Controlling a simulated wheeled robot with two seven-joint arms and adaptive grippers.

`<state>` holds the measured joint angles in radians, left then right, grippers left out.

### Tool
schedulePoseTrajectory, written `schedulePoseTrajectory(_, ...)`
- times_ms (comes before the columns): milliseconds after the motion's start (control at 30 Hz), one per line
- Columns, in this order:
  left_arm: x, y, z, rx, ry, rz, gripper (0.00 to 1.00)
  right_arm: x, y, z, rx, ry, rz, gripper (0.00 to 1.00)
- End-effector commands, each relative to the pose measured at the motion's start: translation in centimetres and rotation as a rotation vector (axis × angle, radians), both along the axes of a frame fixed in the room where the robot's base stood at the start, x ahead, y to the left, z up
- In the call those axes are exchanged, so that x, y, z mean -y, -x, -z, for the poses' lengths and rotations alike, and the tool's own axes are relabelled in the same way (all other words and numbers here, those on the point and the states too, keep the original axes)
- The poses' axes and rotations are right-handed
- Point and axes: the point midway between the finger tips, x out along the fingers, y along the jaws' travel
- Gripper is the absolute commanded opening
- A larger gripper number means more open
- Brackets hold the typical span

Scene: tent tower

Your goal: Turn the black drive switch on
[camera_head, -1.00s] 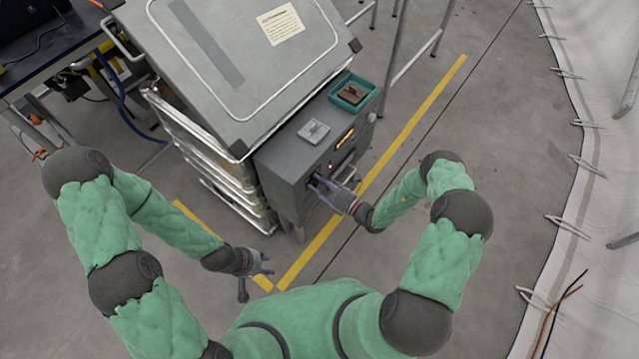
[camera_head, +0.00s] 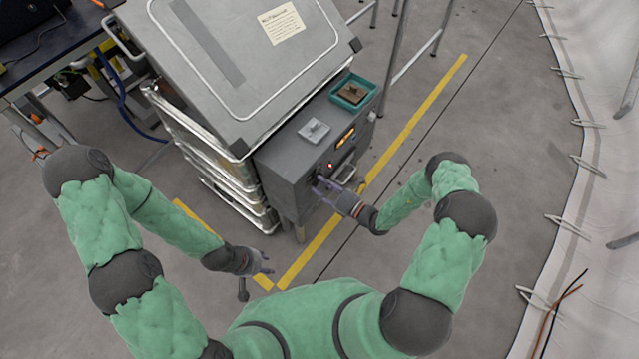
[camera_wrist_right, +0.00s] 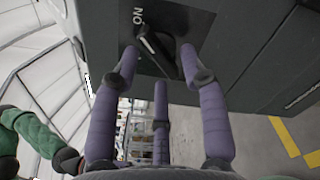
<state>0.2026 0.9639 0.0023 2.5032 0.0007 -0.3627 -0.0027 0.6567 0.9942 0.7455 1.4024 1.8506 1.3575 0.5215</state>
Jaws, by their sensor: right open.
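The black drive switch (camera_wrist_right: 160,48) shows in the right wrist view on a dark plate of the grey box, with white "ON" lettering just above its upper left end. Its handle lies slanted, upper left to lower right. My right gripper (camera_wrist_right: 159,66) is open, with one purple finger on each side of the switch and a third below. Whether the fingers touch it I cannot tell. In the head view my right gripper (camera_head: 323,188) is at the front of the grey box (camera_head: 285,178), hiding the switch. My left gripper (camera_head: 266,264) is open and empty, low and left of the box.
The box carries a grey block (camera_head: 313,131), a teal tray (camera_head: 353,91) with a brown item, and a lit orange display (camera_head: 345,138). A front handle (camera_head: 347,172) is close to my right fingers. A large grey case (camera_head: 240,60) stands behind. Floor at right is clear.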

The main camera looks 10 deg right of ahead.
Motion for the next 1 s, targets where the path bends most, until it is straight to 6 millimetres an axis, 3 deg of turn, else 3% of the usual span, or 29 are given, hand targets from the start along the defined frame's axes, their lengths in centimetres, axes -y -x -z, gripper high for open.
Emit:
schedulePoseTrajectory(500,0.0,0.0,0.0,0.0,0.0,0.0,0.4,5.6,7.1,0.0,-0.002,-0.001,0.002,0.44)
schedulePoseTrajectory(1000,0.0,0.0,0.0,0.0,0.0,0.0,0.4,6.3,8.4,0.0,-0.001,-0.002,-0.003,0.44)
